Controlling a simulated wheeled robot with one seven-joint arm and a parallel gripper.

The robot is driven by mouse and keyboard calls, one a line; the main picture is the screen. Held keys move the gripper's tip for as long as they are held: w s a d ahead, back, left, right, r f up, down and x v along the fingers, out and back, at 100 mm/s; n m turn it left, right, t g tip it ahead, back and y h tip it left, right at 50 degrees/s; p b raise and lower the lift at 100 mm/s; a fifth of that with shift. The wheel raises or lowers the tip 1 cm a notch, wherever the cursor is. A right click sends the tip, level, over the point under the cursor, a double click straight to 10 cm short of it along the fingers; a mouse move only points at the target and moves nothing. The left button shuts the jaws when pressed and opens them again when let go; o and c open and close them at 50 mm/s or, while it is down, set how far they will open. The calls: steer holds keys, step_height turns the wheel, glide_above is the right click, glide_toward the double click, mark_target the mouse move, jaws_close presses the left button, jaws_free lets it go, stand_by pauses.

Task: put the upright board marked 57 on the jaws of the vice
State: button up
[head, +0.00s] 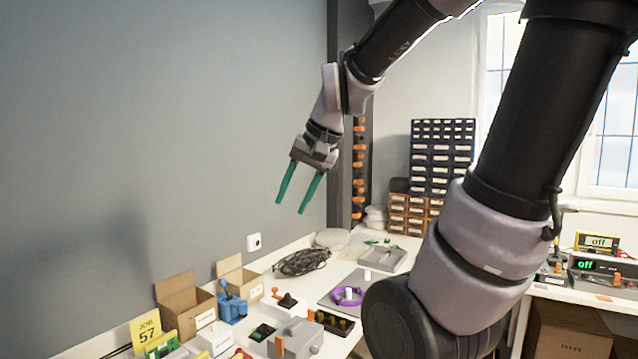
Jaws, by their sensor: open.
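A yellow card marked "JOB 57" (146,329) stands upright at the lower left of the head view. A green board (160,348) is just in front of it, partly cut off by the bottom edge; I cannot tell how the two are joined. A blue vice (231,306) stands on the bench right of the card, beside open cartons. Its jaws are too small to make out clearly. My gripper (290,207) hangs in the air well above the bench, with its two green fingers apart and nothing between them.
Open cartons (184,304) stand along the wall behind the vice. A black cable coil (302,262), a purple ring (348,297) on a grey mat and a grey tray (383,258) lie farther right. Small boxes crowd the front. My arm hides part of the bench.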

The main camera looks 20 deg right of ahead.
steer(key=s+d+r+n+t+h, duration=0.1)
steer(key=s+d+r+t, duration=0.1)
steer(key=s, duration=0.4)
steer(key=shift+d+r, duration=0.45)
steer(key=shift+r, duration=0.3)
steer(key=shift+w, duration=0.1)
stand_by(0.5)
